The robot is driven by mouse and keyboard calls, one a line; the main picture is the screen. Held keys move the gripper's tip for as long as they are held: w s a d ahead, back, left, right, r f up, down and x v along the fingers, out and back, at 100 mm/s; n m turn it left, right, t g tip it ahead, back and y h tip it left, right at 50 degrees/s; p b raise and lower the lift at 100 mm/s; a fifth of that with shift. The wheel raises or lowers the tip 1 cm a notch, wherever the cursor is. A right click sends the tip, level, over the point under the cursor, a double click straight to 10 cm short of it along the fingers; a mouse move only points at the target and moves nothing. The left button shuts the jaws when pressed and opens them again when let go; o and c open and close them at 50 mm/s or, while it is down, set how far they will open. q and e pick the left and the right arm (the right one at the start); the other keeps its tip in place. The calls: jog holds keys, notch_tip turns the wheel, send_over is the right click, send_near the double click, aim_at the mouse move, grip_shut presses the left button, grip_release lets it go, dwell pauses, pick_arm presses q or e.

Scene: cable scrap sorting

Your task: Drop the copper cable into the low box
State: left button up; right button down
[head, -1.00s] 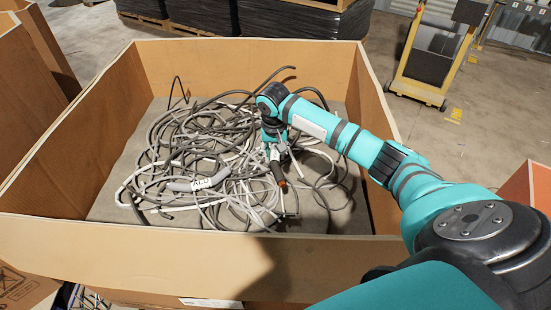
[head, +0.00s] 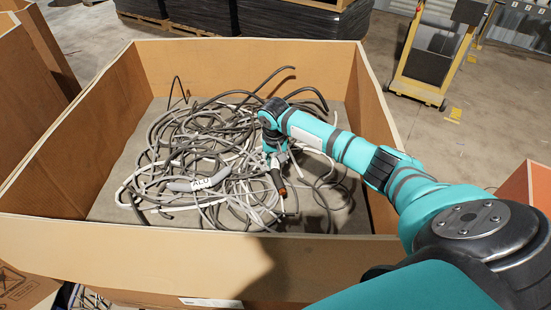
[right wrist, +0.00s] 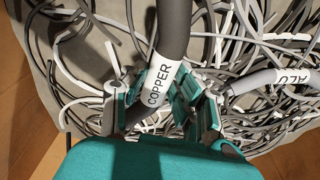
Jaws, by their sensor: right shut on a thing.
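The copper cable is a thick dark grey piece with a white COPPER label (right wrist: 159,84) in the right wrist view. In the head view the copper cable (head: 278,181) shows an orange-brown end. My right gripper (head: 274,160) is down inside the large cardboard bin, over the cable tangle. In the right wrist view its fingers (right wrist: 165,105) are on both sides of the copper cable, shut on it by the label. My left gripper is not in view. I cannot tell for sure which container is the low box.
The large bin (head: 190,246) has tall walls around the tangled cables (head: 205,155). A grey cable labelled ALU (head: 202,184) lies in it. An orange-brown box edge (head: 528,185) shows at the right. Coloured cables (head: 78,298) show below the bin. A yellow-framed cart (head: 435,55) stands behind.

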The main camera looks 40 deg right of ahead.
aim_at(275, 166)
jog(key=c, duration=1)
grip_release()
jog(key=shift+c, duration=0.2)
jog(key=shift+r, duration=0.25)
notch_tip(275, 166, up, 13)
jog(key=s+a, duration=0.1)
jog(key=shift+s+f, duration=0.15)
jog(key=shift+f, duration=0.05)
jog(key=shift+a, duration=0.1)
